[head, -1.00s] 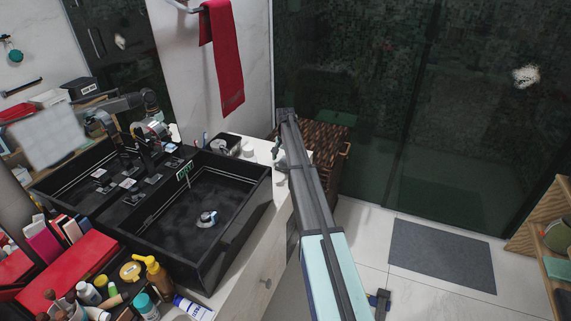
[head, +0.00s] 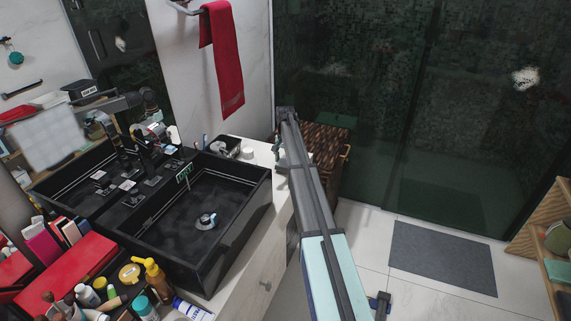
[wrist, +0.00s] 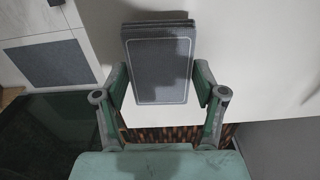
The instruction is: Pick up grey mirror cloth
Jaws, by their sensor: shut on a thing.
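The grey mirror cloth (wrist: 158,55) shows in the wrist view as a folded dark grey rectangle with a thin pale border line and stacked layers at its far edge. My gripper (wrist: 160,82) has one finger at each side of it and is shut on it. Pale white surface lies behind the cloth; I cannot tell whether the cloth still touches it.
A brown woven basket (head: 325,140) is behind the arm's end. A red towel (head: 222,60) hangs above. Bottles and a red box (head: 70,270) crowd the front left. A grey floor mat (head: 442,257) lies right.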

